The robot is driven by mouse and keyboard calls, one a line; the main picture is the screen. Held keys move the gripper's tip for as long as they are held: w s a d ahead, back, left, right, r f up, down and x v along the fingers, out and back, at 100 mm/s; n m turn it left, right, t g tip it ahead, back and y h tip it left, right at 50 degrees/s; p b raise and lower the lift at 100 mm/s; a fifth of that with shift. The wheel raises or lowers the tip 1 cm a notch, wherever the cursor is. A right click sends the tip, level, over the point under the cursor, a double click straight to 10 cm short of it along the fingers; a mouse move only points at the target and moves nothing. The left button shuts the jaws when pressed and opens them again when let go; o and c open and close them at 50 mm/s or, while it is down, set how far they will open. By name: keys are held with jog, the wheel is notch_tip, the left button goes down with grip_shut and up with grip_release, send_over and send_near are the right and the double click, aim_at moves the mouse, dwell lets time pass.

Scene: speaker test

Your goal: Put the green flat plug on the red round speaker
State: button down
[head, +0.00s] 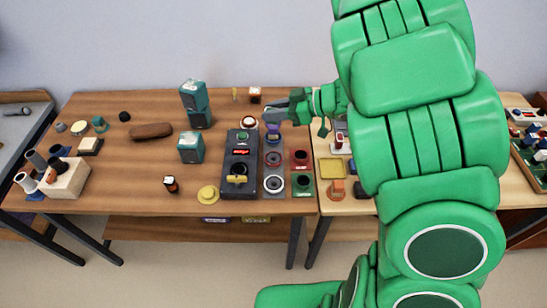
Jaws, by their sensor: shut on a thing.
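My gripper (274,110) reaches in from the right over the back of the brown table. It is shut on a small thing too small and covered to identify. A small purple-blue piece (273,127) shows just below the jaws; I cannot tell whether it is the thing held. I cannot tell which is the task's red round speaker. A green piece (242,136) sits on the black test unit, but I cannot confirm it is the plug.
The black test unit (240,188) with a red display stands left of the grey panel. A green block (302,187) stands in front of the red block. Teal speaker boxes (191,148) and a yellow disc (208,194) are farther left. Table space left of them is partly clear.

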jog(key=s+d+f+n+g, duration=0.1)
jog(key=s+d+n+g, duration=0.25)
jog(key=s, duration=1.05)
send_over(275, 158)
jog(key=shift+m+t, duration=0.25)
jog(key=shift+m, duration=0.2)
jog(key=shift+s+f, duration=0.1)
jog(key=shift+f, duration=4.7)
jog(key=shift+w+f, duration=0.2)
jog(key=shift+f, duration=1.5)
jog(key=shift+f, duration=0.15)
jog(key=c, duration=0.9)
grip_release()
